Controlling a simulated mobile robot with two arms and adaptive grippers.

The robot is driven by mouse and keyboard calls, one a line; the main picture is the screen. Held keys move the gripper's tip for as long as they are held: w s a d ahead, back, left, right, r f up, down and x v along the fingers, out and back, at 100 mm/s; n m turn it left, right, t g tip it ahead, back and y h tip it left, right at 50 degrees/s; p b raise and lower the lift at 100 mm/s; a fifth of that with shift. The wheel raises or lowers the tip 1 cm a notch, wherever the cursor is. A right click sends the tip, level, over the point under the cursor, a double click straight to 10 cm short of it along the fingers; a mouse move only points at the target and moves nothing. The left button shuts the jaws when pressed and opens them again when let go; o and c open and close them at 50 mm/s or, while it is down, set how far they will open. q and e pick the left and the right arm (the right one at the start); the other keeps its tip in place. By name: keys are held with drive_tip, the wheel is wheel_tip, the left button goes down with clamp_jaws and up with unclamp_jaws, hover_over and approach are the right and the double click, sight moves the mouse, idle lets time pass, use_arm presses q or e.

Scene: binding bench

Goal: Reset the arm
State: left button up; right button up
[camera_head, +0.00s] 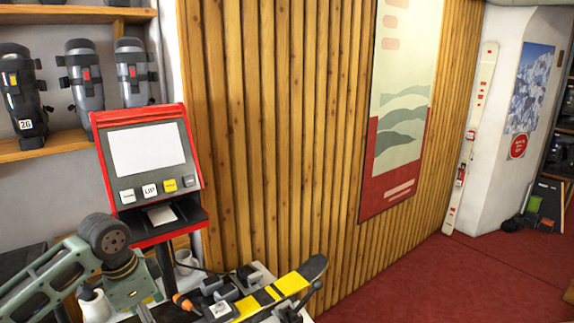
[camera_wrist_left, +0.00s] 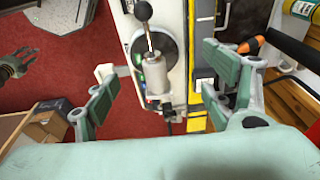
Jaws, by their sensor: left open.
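My left arm (camera_head: 108,240) comes in from the left in the head view, bent over the near end of the bench. Its gripper is not clearly visible there. In the left wrist view my left gripper (camera_wrist_left: 160,92) has its two green-padded fingers spread wide apart, with nothing held between them. Beyond and between the fingers is a lever with a black knob (camera_wrist_left: 143,11) on a metal fixture. I cannot tell whether either finger touches it.
A ski with yellow and black bands (camera_head: 275,292) lies on the bench, with an orange-handled tool (camera_head: 184,301) beside it. A red-framed screen kiosk (camera_head: 150,150) stands behind my arm. A cardboard box (camera_wrist_left: 40,125) is at lower left in the wrist view. Red floor (camera_head: 470,275) is open at right.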

use_arm(q)
drive_tip(key=s+d+f+n+t+h, duration=0.1)
drive_tip(key=s+d+f+h, duration=0.1)
drive_tip(key=s+d+f, duration=1.3)
drive_tip(key=s+a+f+n+t+y, duration=0.1)
drive_tip(key=s+a+n+y, duration=0.2)
drive_tip(key=s, duration=0.4)
drive_tip(key=s+a+f+n, duration=0.1)
drive_tip(key=s+a+n, duration=0.2)
drive_tip(key=s+n, duration=0.3)
wheel_tip(320, 180, down, 31)
drive_tip(key=s+m+g+b, duration=0.1)
drive_tip(key=s+b, duration=0.1)
drive_tip(key=b, duration=0.5)
drive_tip(key=s+a+f+b, duration=0.1)
drive_tip(key=s+f+b, duration=0.2)
drive_tip(key=s+f, duration=0.5)
drive_tip(key=s+a+f+g+b, duration=0.1)
drive_tip(key=s+f+b, duration=0.2)
drive_tip(key=s+f, duration=0.6)
wheel_tip(320, 180, down, 8)
drive_tip(key=shift+s+a+r+m+g, duration=0.1)
drive_tip(key=shift+s+a+m+g, duration=0.2)
drive_tip(key=shift+a, duration=0.1)
use_arm(e)
wheel_tip(320, 180, down, 13)
drive_tip(key=w, duration=0.1)
drive_tip(key=shift+f, duration=0.15)
use_arm(q)
drive_tip(key=shift+s, duration=0.1)
